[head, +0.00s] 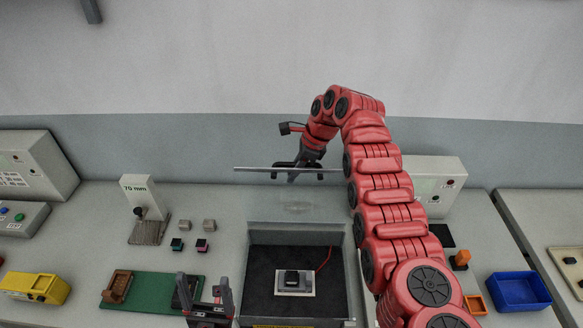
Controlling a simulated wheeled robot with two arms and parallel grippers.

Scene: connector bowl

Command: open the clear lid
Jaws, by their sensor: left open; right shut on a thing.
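The clear lid (255,169) shows mainly as a thin grey edge, high above the back of the open grey box (246,285). Its see-through pane is hard to make out, so I cannot tell if it joins the box's back wall. My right gripper (297,174) is shut on the lid's edge near its middle. Inside the box, a white block with a black top (294,283) sits on the dark floor, with a red wire (325,259) beside it. My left gripper (204,282) is open and empty, left of the box at the front.
My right arm spans the space right of the box. A green mat (150,289) with a brown holder (117,286) lies left. Small cubes (202,245) and a 70 mm stand (143,195) are behind it.

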